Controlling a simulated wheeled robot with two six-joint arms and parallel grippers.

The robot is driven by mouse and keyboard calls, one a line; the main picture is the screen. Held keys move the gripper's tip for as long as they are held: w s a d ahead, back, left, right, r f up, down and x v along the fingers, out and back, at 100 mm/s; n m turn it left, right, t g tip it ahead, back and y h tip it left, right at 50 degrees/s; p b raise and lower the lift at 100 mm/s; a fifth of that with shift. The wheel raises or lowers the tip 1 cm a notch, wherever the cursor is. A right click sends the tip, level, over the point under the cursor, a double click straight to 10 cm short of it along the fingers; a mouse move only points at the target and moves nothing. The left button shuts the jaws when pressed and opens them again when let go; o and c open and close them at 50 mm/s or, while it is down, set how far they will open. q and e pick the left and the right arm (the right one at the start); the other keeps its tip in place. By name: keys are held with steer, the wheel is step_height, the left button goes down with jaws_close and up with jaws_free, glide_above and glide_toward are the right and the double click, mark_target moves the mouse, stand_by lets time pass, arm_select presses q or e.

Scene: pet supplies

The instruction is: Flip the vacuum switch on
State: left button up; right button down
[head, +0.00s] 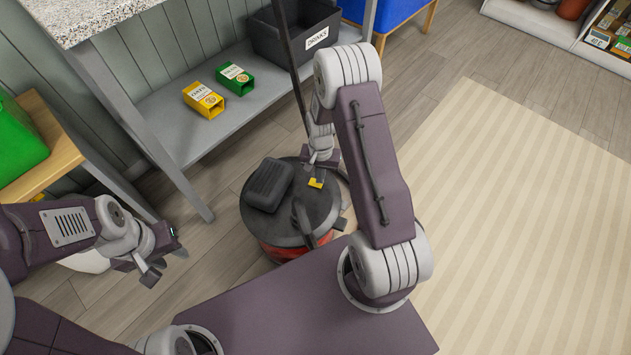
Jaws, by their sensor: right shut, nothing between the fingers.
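The vacuum (262,217) stands on the floor in the middle of the head view. It has a round dark lid, a red body and a raised black block (268,183) on top. A small yellow switch (315,183) shows on the right part of the lid. My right gripper (318,168) is shut and empty, just above the switch; whether it touches the switch is unclear. The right arm hides part of the vacuum's right side. The switch's exact position cannot be told. My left gripper (166,260) is open and empty, left of the vacuum.
A grey shelf (165,135) behind holds a yellow box (203,100), a green box (235,78) and a dark bin (290,45). A dark pole (291,60) rises behind my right arm. A beige striped rug (530,200) lies clear at the right.

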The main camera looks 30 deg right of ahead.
steer(key=shift+f+b, duration=0.5)
steer(key=shift+f, duration=0.45)
stand_by(0.3)
step_height(320, 180, up, 7)
steer(key=p, duration=0.7)
steer(key=shift+r, duration=0.15)
